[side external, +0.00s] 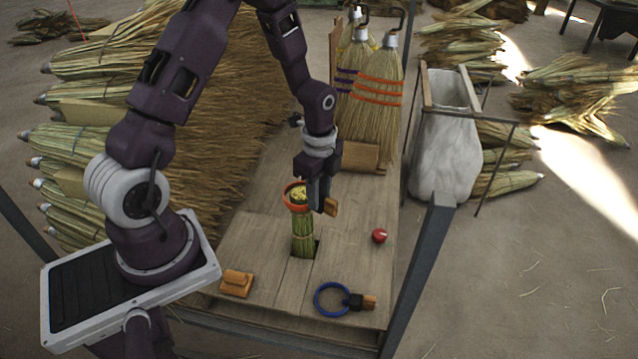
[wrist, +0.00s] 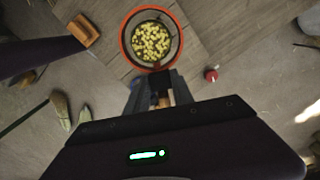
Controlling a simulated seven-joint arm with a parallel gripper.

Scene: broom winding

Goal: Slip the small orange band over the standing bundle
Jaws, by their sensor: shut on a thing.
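The standing bundle (side external: 303,238) of green stalks stands upright in a slot in the wooden bench. Its pale cut ends (wrist: 151,41) show inside the small orange band (wrist: 123,40) in the wrist view, with a gap around them. In the side view the orange band (side external: 297,209) is at the bundle's top, its front rim crossing before the stalks. I cannot tell whether it hangs just above the top or slightly around it. My gripper (side external: 322,196) is shut on the band's wooden grip (side external: 331,207), just right of the bundle. Fingertip contact is partly hidden.
A blue ring with a wooden grip (side external: 332,314) lies at the bench's front right. A red knob (side external: 379,236) is right of the bundle, a wooden block (side external: 237,283) front left. Finished brooms (side external: 375,105) stand behind; a straw pile (side external: 225,110) is at the left.

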